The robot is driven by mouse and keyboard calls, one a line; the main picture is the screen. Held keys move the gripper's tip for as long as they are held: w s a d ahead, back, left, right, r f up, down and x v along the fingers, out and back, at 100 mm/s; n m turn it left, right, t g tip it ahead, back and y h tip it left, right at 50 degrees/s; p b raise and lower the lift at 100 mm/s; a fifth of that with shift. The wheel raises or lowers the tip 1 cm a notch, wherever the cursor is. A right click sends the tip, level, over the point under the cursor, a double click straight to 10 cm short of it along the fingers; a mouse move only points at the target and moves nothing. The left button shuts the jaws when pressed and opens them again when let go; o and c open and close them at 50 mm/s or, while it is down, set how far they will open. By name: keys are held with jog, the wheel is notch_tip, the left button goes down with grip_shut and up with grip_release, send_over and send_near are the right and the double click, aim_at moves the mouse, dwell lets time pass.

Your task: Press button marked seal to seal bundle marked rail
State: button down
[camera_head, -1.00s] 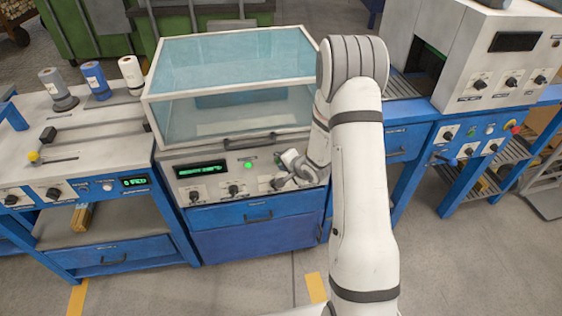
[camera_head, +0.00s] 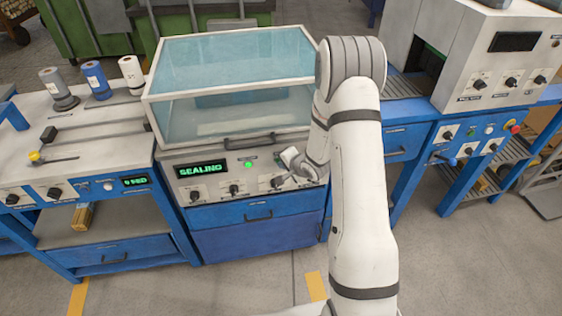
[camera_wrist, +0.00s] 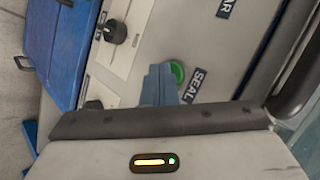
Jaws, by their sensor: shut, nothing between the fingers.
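The sealing machine (camera_head: 215,140) stands in the middle with its glass lid closed. Its display (camera_head: 201,169) reads "SEALING" and a green lamp (camera_head: 248,165) is lit. In the wrist view a green button (camera_wrist: 176,74) sits beside a label reading "SEAL" (camera_wrist: 196,86). My gripper (camera_wrist: 162,80) is shut and empty, its fingertips at the button's edge, partly covering it; I cannot tell if they touch it. In the head view my gripper (camera_head: 285,181) is at the right part of the panel. A pale flat shape shows through the glass; no rail marking is readable.
Knobs (camera_head: 233,189) line the panel near my gripper, and a dark lid handle (camera_head: 250,142) is just above. Left is a bench with film rolls (camera_head: 94,80). Right is a grey tunnel machine (camera_head: 490,55). The floor in front is clear.

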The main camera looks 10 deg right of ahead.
jog(key=shift+s, duration=0.75)
jog(key=s, duration=0.5)
jog(key=shift+b, duration=0.3)
jog(key=shift+r, duration=0.15)
dwell(0.6)
